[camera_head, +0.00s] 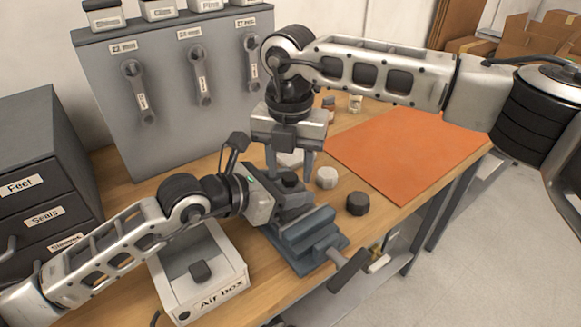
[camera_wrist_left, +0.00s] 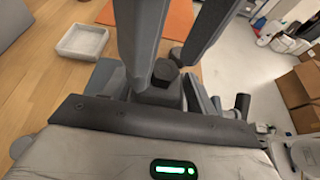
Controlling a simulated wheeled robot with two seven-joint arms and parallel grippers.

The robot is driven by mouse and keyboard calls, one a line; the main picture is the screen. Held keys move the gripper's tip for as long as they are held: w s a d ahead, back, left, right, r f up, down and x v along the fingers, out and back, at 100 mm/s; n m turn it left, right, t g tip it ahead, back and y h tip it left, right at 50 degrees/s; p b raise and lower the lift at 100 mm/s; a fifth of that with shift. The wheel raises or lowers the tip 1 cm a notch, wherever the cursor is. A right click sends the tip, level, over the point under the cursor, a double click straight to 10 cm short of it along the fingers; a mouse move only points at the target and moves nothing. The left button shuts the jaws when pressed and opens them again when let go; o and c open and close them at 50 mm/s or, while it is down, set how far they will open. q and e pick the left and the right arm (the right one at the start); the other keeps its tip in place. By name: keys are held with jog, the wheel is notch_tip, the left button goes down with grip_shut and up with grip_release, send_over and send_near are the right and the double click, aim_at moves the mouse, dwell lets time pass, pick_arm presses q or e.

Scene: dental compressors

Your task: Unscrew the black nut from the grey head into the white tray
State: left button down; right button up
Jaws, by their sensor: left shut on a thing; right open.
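The black nut (camera_head: 289,179) sits on top of the grey head, upright, and shows closer in the left wrist view (camera_wrist_left: 165,70). The grey head (camera_wrist_left: 160,94) stands at the blue-grey vise (camera_head: 305,238). My left gripper (camera_head: 278,200) reaches in from the left, shut on the grey head below the nut; the contact is mostly hidden. My right gripper (camera_head: 290,172) points down from above, open, with one finger on each side of the nut. The white tray (camera_wrist_left: 82,42) lies on the table behind the vise, mostly hidden in the head view.
A white air box (camera_head: 215,302) holding a dark block stands at front left. A white knob (camera_head: 326,177) and a black knob (camera_head: 358,203) lie right of the vise. The orange mat (camera_head: 408,150) is clear.

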notch_tip(320, 180, up, 3)
jog(key=shift+w+f, duration=0.1)
jog(key=shift+f, duration=0.05)
jog(key=shift+r, duration=0.5)
jog(key=shift+c, duration=1.4)
jog(key=r+m, duration=0.1)
jog(key=m, duration=0.3)
jog(key=shift+r, duration=0.35)
jog(key=m, duration=0.1)
jog(key=r+m, duration=0.1)
jog(key=m, duration=0.1)
jog(key=shift+r+m, duration=0.15)
jog(key=shift+m, duration=0.15)
notch_tip(320, 180, down, 8)
jog(key=shift+r, duration=0.1)
